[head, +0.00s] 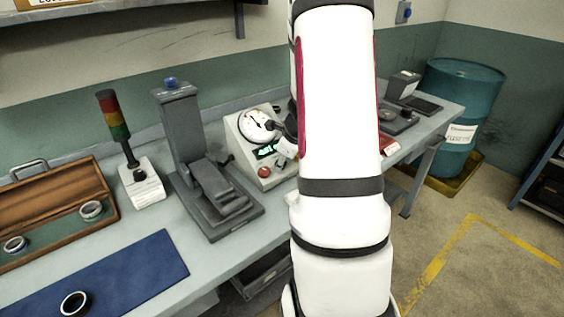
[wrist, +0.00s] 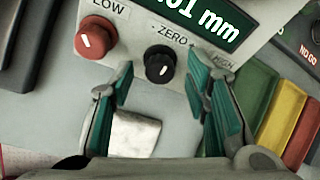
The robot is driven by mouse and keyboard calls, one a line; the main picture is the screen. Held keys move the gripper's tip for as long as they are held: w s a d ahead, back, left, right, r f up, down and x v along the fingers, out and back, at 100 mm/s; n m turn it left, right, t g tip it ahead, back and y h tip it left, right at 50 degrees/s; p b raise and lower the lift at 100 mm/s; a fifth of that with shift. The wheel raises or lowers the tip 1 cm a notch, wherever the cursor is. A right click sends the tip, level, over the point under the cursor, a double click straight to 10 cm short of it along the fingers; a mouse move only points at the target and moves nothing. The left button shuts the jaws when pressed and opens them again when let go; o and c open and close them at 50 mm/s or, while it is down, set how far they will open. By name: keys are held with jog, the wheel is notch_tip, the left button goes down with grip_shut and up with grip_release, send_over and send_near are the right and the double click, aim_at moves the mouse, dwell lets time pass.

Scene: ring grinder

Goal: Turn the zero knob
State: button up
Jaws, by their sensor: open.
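The black zero knob (wrist: 159,68) has a white pointer line and sits under the word ZERO on a light grey panel in the wrist view. My gripper (wrist: 160,74) is open, with one teal-padded finger on each side of the knob. I cannot tell whether the fingertips touch the panel. The green-lit display (wrist: 208,20) above the knob shows digits ending in "01 mm", partly cut off. In the head view the gauge box (head: 246,160) with its round dial (head: 257,126) stands on the bench; my arm hides its right side, and the zero knob is not distinguishable there.
A red knob (wrist: 96,37) marked LOW sits left of the zero knob. Green, yellow and red blocks (wrist: 280,120) lie to the right. In the head view, a grey stand (head: 190,150) and a signal tower (head: 115,130) stand left of the gauge box.

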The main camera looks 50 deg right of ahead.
jog(key=shift+f, duration=0.1)
grip_shut()
jog(key=shift+b, duration=0.3)
jog(key=shift+w+f+n+b, duration=0.15)
jog(key=shift+n+b, duration=0.35)
jog(key=shift+b, duration=0.45)
jog(key=shift+n+h+b, duration=0.3)
jog(key=shift+n+b, duration=0.5)
jog(key=shift+b, duration=0.45)
